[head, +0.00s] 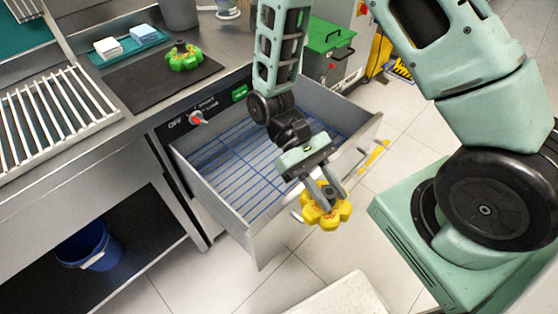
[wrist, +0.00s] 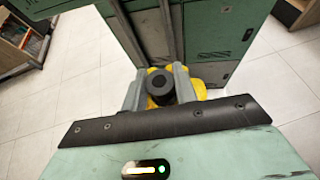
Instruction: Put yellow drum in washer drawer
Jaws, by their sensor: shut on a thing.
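The yellow drum (head: 326,208) is a lobed yellow piece with a dark hub. My gripper (head: 328,191) is shut on its hub and holds it in the air, by the front wall of the open drawer in the head view. In the wrist view the drum (wrist: 201,90) shows behind its dark round hub, between the fingers of my gripper (wrist: 161,88). The washer drawer (head: 213,196) is pulled out under the counter. It has grey walls and a blue wire rack inside, and the rack looks empty. My arm hides part of the drawer's far side.
A green lobed drum (head: 184,57) sits on a dark mat (head: 150,88) on the counter. A control panel with a red-tipped knob (head: 197,118) is above the drawer. A blue bucket (head: 90,246) stands on the lower shelf.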

